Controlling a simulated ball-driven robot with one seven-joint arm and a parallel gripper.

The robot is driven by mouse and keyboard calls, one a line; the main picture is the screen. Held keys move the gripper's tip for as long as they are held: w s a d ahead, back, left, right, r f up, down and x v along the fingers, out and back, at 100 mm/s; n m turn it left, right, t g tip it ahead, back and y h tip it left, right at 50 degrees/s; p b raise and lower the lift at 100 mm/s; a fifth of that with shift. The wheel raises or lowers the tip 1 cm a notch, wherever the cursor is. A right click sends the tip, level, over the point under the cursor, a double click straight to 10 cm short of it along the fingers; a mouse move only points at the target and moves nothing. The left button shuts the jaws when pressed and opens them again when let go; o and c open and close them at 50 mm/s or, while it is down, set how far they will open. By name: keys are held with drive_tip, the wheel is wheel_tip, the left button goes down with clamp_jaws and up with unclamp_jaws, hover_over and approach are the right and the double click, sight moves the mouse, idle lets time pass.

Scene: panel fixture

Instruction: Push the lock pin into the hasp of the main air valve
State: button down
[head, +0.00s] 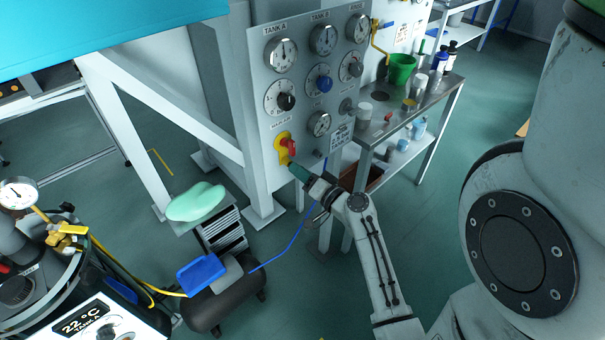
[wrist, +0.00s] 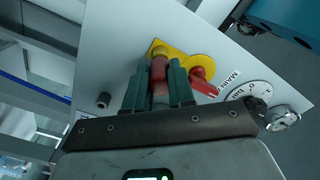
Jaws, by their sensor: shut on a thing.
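The main air valve shows as a yellow plate (head: 281,152) with a red handle (head: 291,147) low on the grey panel. In the wrist view, the yellow plate (wrist: 188,57) and the red handle (wrist: 203,81) lie just beyond and right of my fingers. My gripper (head: 296,171) reaches up to the valve from below right. In the wrist view, my gripper (wrist: 159,82) has its green fingers shut on a red and grey lock pin (wrist: 158,72). The pin's far end overlaps the yellow plate's upper left part; I cannot tell how deep it sits in the hasp.
The panel (head: 262,100) carries several gauges and knobs above the valve. A small knob (wrist: 102,100) sticks out left of my fingers. A metal cart (head: 378,137) with cups and bottles stands right of the panel. A black air tank (head: 225,303) lies on the floor below.

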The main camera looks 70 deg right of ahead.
drive_tip(key=shift+w+d, duration=0.2)
drive_tip(key=shift+w, duration=0.15)
drive_tip(key=c, duration=0.9)
unclamp_jaws()
drive_tip(key=shift+s+a+f+b, duration=0.15)
drive_tip(key=shift+s+a+b, duration=0.15)
drive_tip(key=shift+s, duration=0.15)
drive_tip(key=shift+b+v, duration=1.45)
drive_tip(key=shift+v, duration=3.4)
